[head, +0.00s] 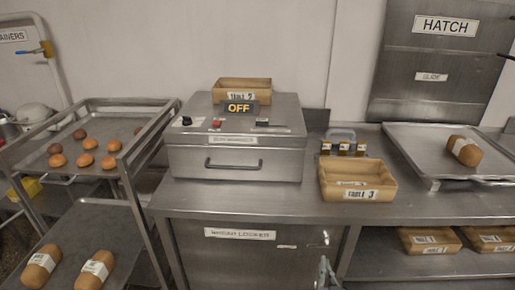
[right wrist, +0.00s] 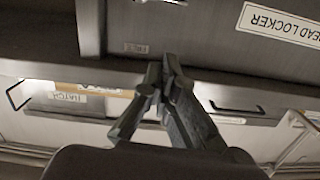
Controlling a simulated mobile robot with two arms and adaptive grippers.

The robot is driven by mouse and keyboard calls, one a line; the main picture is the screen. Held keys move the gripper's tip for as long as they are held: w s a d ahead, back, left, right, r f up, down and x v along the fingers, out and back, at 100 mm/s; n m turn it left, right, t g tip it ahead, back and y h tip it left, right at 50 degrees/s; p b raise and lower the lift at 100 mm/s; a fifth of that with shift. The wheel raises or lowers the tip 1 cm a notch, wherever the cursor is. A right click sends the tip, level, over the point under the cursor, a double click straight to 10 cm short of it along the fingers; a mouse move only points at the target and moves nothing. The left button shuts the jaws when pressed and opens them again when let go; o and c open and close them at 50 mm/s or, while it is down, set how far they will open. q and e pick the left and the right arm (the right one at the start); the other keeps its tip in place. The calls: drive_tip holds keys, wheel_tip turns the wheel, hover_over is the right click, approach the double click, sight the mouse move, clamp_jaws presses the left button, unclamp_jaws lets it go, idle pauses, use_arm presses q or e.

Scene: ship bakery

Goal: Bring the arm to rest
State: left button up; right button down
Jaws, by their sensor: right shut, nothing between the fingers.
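My right gripper (head: 325,262) shows at the bottom edge of the head view, in front of the steel bread locker (head: 212,258). In the right wrist view the right gripper (right wrist: 163,65) has its fingers together and holds nothing. The locker front with its label (right wrist: 285,22) is beyond the fingers and appears turned over in that view. Most of my right arm is out of the head view. My left gripper is in neither view.
The counter holds a steel machine (head: 235,140) marked OFF, a Table 3 basket (head: 357,196) and a tray (head: 420,165) with a loaf (head: 464,151). A rack (head: 150,140) with buns and loaves stands left. Baskets (head: 430,241) sit on the lower right shelf.

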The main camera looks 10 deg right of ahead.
drive_tip(key=s+a+f+n+g+y, duration=0.1)
drive_tip(key=s+a+f+g, duration=0.3)
drive_tip(key=f, duration=0.5)
drive_tip(key=s+a+f+n+g+y, duration=0.1)
drive_tip(key=s+f+y, duration=0.1)
drive_tip(key=s+f, duration=0.55)
drive_tip(key=s+a+f+n+g+y, duration=0.1)
drive_tip(key=s+a+f+n+g, duration=0.2)
drive_tip(key=f, duration=0.8)
drive_tip(key=s+d+f+g, duration=0.1)
drive_tip(key=s+f, duration=0.3)
drive_tip(key=s, duration=0.6)
drive_tip(key=s+f+g, duration=0.4)
drive_tip(key=s, duration=0.6)
drive_tip(key=s+d+f+n+g, duration=0.1)
drive_tip(key=s+f+g, duration=0.2)
drive_tip(key=s, duration=0.7)
wheel_tip(320, 180, down, 2)
drive_tip(key=shift+s+d+f, duration=0.1)
drive_tip(key=shift+s+d, duration=0.05)
drive_tip(key=shift+d, duration=0.2)
